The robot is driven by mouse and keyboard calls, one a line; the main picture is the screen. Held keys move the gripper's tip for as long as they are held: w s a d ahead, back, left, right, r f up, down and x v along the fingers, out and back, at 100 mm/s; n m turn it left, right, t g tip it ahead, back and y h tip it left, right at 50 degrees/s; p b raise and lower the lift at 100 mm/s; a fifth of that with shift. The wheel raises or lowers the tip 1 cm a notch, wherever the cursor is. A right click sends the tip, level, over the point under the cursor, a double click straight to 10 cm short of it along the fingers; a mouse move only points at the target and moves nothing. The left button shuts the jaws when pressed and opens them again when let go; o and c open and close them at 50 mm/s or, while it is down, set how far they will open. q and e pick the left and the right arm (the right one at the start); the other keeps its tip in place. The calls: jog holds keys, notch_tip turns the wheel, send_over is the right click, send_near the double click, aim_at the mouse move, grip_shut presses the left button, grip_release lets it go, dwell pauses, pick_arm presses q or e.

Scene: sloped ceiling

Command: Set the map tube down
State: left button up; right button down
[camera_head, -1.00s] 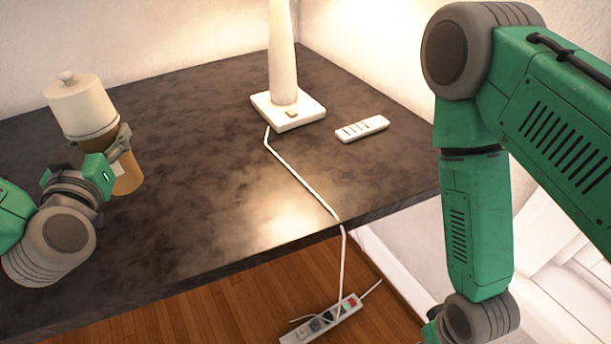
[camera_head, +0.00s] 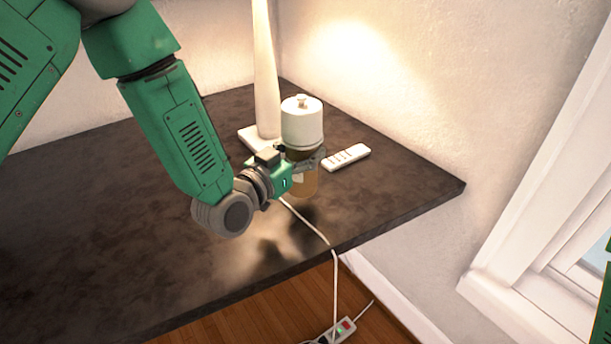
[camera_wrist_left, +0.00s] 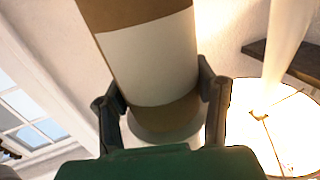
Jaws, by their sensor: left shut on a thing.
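The map tube (camera_head: 303,183) is a tan cylinder with a white knobbed cap on top. My left gripper (camera_head: 306,160) is shut around its middle and holds it roughly upright, apparently above the dark table (camera_head: 120,240), where a shadow falls. In the left wrist view the tube (camera_wrist_left: 150,60) shows a wide white label between the two fingers (camera_wrist_left: 160,95). The tube's lower end is partly hidden by the gripper. My right gripper is out of view; only a sliver of its arm shows at the right edge.
A white lamp (camera_head: 266,85) stands behind the tube, its base partly hidden. A white remote (camera_head: 346,158) lies just right of the tube. A white cord (camera_head: 310,225) crosses the front edge to a power strip (camera_head: 335,332). The table's left side is clear.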

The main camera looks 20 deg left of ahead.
pick_arm(q)
jog(key=shift+a+f, duration=0.25)
jog(key=shift+f, duration=0.5)
jog(key=shift+s+d+f+b, duration=0.1)
jog(key=shift+d+f+b, duration=0.1)
jog(key=shift+f, duration=0.65)
jog(key=shift+d+f+b, duration=0.1)
jog(key=shift+f+b, duration=0.05)
jog(key=shift+f, duration=0.7)
jog(key=o, duration=1.2)
jog(key=shift+a, duration=0.1)
jog(key=shift+c, duration=0.2)
jog(key=shift+a, duration=0.15)
jog(key=shift+s+r, duration=0.1)
jog(key=shift+s, duration=0.05)
jog(key=v, duration=1.1)
jog(key=shift+s, duration=0.35)
